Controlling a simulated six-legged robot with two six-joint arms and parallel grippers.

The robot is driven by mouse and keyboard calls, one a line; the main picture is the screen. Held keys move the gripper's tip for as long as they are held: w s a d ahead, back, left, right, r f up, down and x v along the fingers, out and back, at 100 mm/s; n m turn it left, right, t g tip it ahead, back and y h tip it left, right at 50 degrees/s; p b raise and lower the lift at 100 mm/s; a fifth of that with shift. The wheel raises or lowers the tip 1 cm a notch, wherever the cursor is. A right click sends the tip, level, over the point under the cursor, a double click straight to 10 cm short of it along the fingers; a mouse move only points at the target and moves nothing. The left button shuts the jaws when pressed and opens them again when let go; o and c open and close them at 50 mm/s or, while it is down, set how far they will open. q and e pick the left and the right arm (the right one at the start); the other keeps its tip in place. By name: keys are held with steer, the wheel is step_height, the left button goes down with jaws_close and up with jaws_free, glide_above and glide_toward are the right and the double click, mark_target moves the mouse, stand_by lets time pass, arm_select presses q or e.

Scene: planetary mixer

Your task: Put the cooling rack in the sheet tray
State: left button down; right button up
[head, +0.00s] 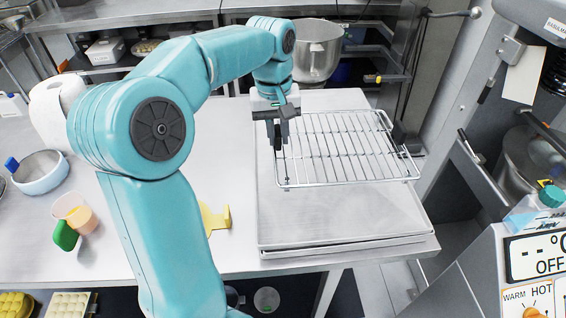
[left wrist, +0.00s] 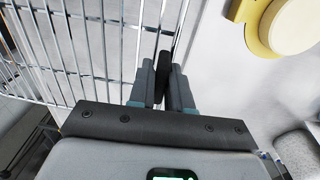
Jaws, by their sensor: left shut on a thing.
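The cooling rack (head: 340,150) is a silver wire grid in the head view, above the sheet tray. My left gripper (head: 277,140) is shut on the rack's left side. The rack also fills the upper left of the left wrist view (left wrist: 85,50), where the gripper's fingers (left wrist: 165,85) close at its edge. The sheet tray (head: 345,240) is a flat grey metal tray at the right end of the table, its front rim showing below the rack. The rack covers much of the tray's far part, and I cannot tell whether they touch. My right gripper is not in view.
A yellow object (head: 214,218) lies left of the tray. A steel bowl (head: 314,50) stands behind. The mixer (head: 535,250) is at the right, past the table edge.

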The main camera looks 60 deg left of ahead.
arm_select(q)
steer(key=f, duration=0.9)
steer(key=shift+s+f, duration=0.1)
steer(key=shift+s, duration=0.2)
steer(key=c, duration=1.1)
jaws_free()
steer(key=shift+w, duration=0.1)
steer(key=shift+o, duration=0.2)
steer(key=r, duration=1.1)
steer(key=shift+s+a+r+p, duration=0.1)
steer(key=shift+s+a+p, duration=0.1)
steer(key=shift+p, duration=0.1)
steer(key=shift+s+r, duration=0.15)
steer(key=shift+r, duration=0.25)
